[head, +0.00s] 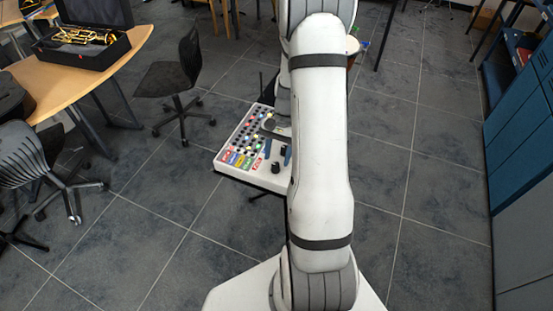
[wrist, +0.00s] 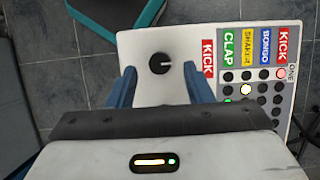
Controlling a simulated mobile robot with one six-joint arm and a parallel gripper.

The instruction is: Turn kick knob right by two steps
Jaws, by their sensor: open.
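The kick knob (wrist: 160,63) is a round black knob on the white panel of the instrument (wrist: 145,42), beside a red KICK label (wrist: 208,58). Its pale pointer mark points right in the wrist view. My gripper (wrist: 159,69) is open, with one blue finger on each side of the knob and gaps between. I cannot tell how high the fingertips are above the panel. In the head view, the instrument (head: 229,156) is partly hidden by my arm, and a black knob (head: 276,168) shows near its front edge.
The panel also bears coloured labels, including CLAP (wrist: 230,46), and rows of black and lit buttons (wrist: 246,90). In the head view, a wooden table (head: 75,78) with an open black case and office chairs (head: 178,80) stand left. Blue cabinets (head: 520,130) stand right.

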